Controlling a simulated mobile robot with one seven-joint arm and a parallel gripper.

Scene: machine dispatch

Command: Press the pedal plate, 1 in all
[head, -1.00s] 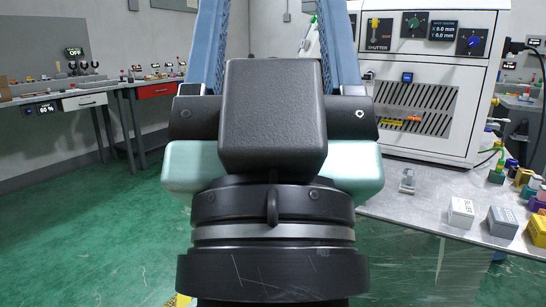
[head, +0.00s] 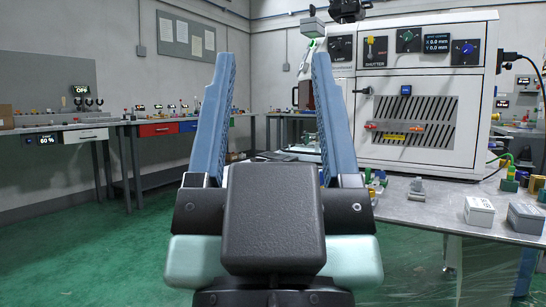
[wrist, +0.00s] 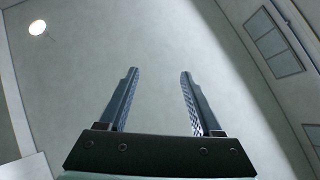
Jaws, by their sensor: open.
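My gripper (head: 268,115) stands upright in the middle of the head view, its two blue ridged fingers spread apart with nothing between them. In the wrist view my gripper (wrist: 155,90) is also open and empty, pointing toward a bare pale wall and ceiling. I cannot make out the pedal plate in either view. The lower middle of the head view is hidden behind my gripper and wrist.
A white machine (head: 415,95) with knobs and a vent stands on a grey table (head: 420,209) at the right. Two boxes, one light (head: 479,211) and one grey (head: 526,217), sit near its front edge. A workbench (head: 70,126) runs along the left. Green floor (head: 80,240) is clear at the left.

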